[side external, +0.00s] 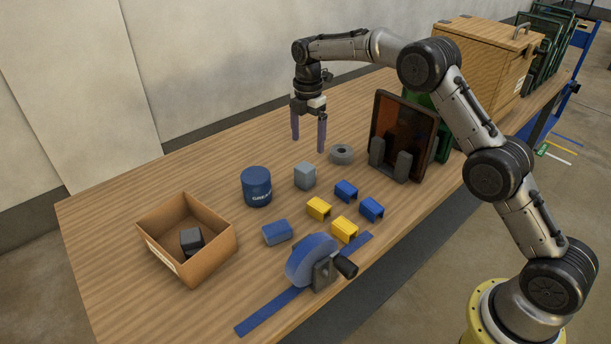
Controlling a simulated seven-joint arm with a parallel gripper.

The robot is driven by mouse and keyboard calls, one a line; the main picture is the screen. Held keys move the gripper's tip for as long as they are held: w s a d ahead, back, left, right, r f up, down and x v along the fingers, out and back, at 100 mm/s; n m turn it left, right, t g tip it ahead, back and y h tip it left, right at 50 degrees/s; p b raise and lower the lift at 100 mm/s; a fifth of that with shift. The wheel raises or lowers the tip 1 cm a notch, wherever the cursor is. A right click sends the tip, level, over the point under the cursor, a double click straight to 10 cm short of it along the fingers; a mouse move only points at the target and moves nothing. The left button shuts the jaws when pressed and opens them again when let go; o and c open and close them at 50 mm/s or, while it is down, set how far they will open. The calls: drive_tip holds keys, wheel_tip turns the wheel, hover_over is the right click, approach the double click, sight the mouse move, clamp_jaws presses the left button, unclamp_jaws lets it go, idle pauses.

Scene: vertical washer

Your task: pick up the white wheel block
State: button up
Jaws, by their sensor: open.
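A light grey, ring-shaped block (341,154) with a hole in its middle lies flat on the table. It is the only wheel-like block I see, and it looks grey rather than clearly white. My gripper (308,144) points down above the table, to the left of the ring in the picture. Its two purple fingers are apart with nothing between them. The gripper is not touching the ring.
A grey cube (305,176) and a blue cylinder (256,187) stand nearby. Several blue and yellow blocks (319,208) lie in front. A dark framed panel (405,135) stands right of the ring. A cardboard box (210,262) and blue tape dispenser (311,260) are nearer the front.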

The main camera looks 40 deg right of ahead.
sight(308, 166)
wheel_tip(308, 166, down, 8)
drive_tip(key=shift+r, duration=0.2)
drive_tip(key=shift+w+a+f, duration=0.1)
drive_tip(key=shift+f, duration=1.25)
drive_tip(key=shift+w+a+f, duration=0.1)
drive_tip(key=shift+f, duration=1.2)
clamp_jaws()
